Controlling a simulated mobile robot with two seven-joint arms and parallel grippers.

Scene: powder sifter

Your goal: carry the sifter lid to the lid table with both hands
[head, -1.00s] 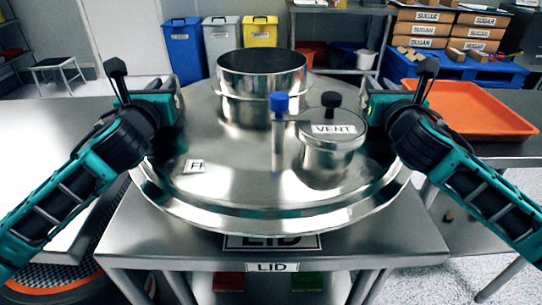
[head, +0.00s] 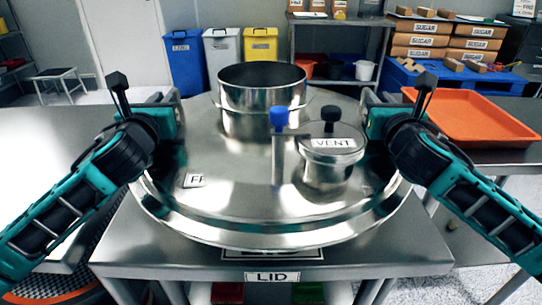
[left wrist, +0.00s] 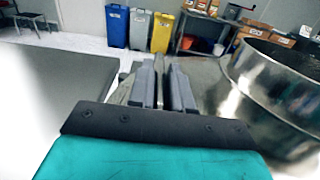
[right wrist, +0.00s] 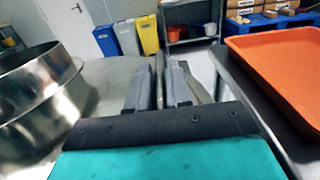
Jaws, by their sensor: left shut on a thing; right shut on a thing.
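The sifter lid (head: 235,195) is a wide round steel lid with an open steel collar, a blue-topped post and a capped vent marked VENT (head: 330,160). It hangs level over the lid table (head: 400,255), whose front edge bears a LID label. Whether it touches the table is hidden under its rim. My left gripper (head: 172,105) is shut at the lid's left side; its fingers show in the left wrist view (left wrist: 163,85). My right gripper (head: 372,105) is shut at the lid's right side; its fingers show in the right wrist view (right wrist: 160,85). The gripped handles are mostly hidden.
An orange tray (head: 470,115) lies on a table at the right. A bare steel table (head: 50,150) is at the left. Blue, white and yellow bins (head: 222,60) and a shelf stand behind. Sugar boxes (head: 420,40) sit on a blue pallet.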

